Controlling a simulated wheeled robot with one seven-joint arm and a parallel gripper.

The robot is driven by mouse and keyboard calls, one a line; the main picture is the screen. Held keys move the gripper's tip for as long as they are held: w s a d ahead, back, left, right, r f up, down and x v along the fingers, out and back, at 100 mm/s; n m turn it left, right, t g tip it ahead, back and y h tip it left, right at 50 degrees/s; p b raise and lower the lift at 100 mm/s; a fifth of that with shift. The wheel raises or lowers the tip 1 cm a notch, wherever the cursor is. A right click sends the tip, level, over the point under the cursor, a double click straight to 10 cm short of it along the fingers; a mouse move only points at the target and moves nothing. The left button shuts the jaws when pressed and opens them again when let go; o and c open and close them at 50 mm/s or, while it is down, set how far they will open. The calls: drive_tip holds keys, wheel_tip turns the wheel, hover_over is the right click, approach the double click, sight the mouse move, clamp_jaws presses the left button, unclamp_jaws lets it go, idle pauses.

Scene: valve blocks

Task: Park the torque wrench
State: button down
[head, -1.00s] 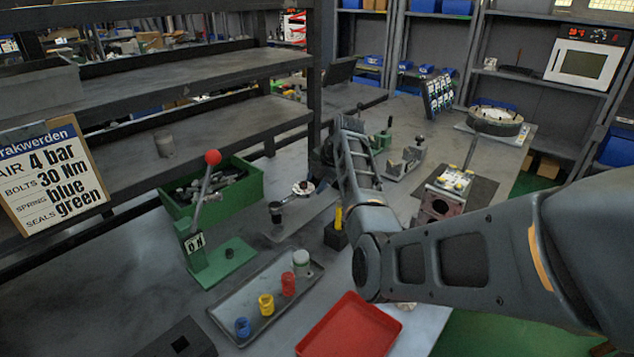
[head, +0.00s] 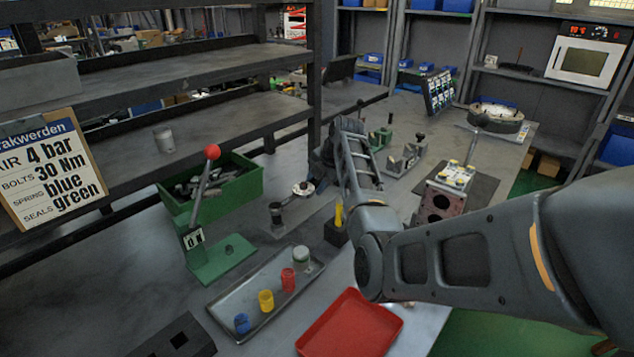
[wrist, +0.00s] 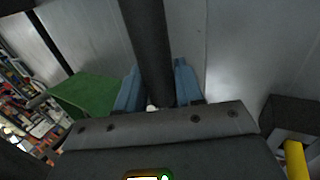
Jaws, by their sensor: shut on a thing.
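My gripper (wrist: 157,88) shows its two blue fingers in the wrist view, shut on a dark round bar, which I take for the torque wrench handle (wrist: 148,40). The bar runs up and out of the top of the picture, so its far end is not seen there. In the head view my forearm and wrist hide most of the grip.
A green bin (head: 245,185) of metal parts and a green lever press (head: 215,262) stand left. A black block with a yellow piece (head: 339,216) stands close right of the wrist. In front lie a grey tray of coloured springs (head: 216,308) and a red tray (head: 350,325). A valve block (head: 437,203) stands right.

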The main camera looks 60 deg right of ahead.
drive_tip(key=shift+f+b, duration=0.75)
drive_tip(key=shift+f, duration=0.45)
drive_tip(key=c, duration=0.6)
unclamp_jaws()
drive_tip(key=shift+c, duration=0.2)
drive_tip(key=shift+f, duration=0.1)
drive_tip(key=d+v, duration=0.1)
drive_tip(key=v, duration=0.7)
drive_tip(key=shift+a, duration=0.45)
